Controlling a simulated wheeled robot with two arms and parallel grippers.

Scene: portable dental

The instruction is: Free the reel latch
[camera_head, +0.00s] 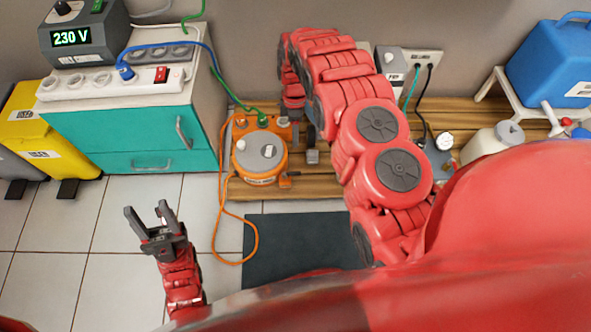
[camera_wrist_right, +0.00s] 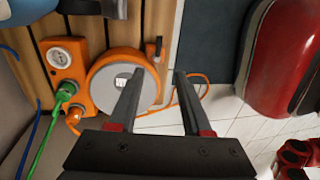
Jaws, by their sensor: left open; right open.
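The orange cable reel (camera_head: 259,178) with a grey disc stands on the wooden slats, and it also shows in the right wrist view (camera_wrist_right: 98,88). A small lever, apparently the latch (camera_head: 288,180), sits at its lower right edge; in the right wrist view it shows as a dark-tipped lever (camera_wrist_right: 152,50) beside the rim. My right gripper (camera_wrist_right: 160,72) is open and empty; its fingers overlap the disc's right part in its own view, with contact not clear. In the head view its fingers are hard to make out. My left gripper (camera_head: 145,207) is open and empty over the tiled floor.
An orange cord (camera_head: 220,225) loops from the reel onto the floor. A green plug (camera_wrist_right: 66,92) sits in the reel's socket panel. A teal cabinet (camera_head: 130,135) stands left, a dark mat (camera_head: 295,250) lies in front, and a blue container (camera_head: 550,65) stands right.

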